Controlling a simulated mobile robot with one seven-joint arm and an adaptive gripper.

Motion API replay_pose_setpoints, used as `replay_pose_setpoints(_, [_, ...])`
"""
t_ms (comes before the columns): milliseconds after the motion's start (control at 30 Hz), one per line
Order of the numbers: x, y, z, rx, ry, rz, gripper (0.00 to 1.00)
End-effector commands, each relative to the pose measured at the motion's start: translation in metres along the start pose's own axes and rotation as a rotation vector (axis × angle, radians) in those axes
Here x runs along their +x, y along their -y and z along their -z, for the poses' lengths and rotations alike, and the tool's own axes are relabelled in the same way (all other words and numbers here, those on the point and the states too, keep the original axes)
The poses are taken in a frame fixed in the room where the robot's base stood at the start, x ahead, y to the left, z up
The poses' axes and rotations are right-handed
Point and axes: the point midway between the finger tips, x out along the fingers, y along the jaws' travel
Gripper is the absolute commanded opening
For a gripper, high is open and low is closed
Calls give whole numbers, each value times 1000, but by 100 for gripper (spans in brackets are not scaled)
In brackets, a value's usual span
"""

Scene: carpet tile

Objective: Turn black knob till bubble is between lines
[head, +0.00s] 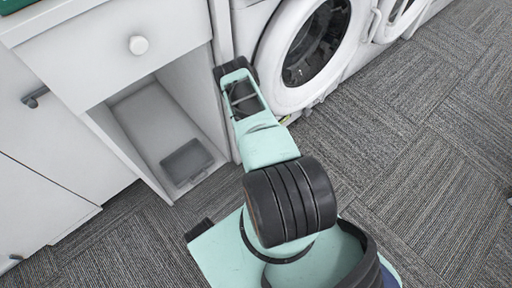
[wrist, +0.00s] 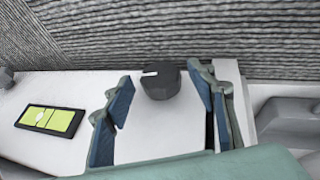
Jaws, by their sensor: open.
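The black knob (wrist: 158,84) stands near the far edge of a white surface in the wrist view, with a short white mark on its top. My gripper (wrist: 163,92) is open, with its blue-lined fingers on either side of the knob. Gaps show between the fingers and the knob. A yellow-green level vial in a black frame (wrist: 50,120) lies to the left on the same surface. A pale bubble-like spot shows near its middle, too small to judge against the lines. I cannot make out the knob, vial or gripper fingers in the head view.
Another dark knob-like thing (wrist: 5,76) is at the left edge of the wrist view. In the head view, a white cabinet (head: 112,62) with an open lower compartment stands left of a white front-loading washer (head: 279,62). Grey carpet (head: 420,150) is free to the right.

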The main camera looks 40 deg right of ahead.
Motion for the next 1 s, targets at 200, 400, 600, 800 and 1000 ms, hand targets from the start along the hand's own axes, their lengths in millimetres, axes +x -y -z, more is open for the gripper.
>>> replay_pose_setpoints(200, [4, 2, -8, 0, 1, 0, 52])
replay_pose_setpoints(400, [4, 2, -8, 0, 0, 0, 52])
replay_pose_setpoints(600, [4, 2, -8, 0, 0, 0, 36])
replay_pose_setpoints(800, [4, 2, -7, 0, 0, 0, 14])
replay_pose_setpoints(1000, [4, 2, -7, 2, 0, 3, 9])
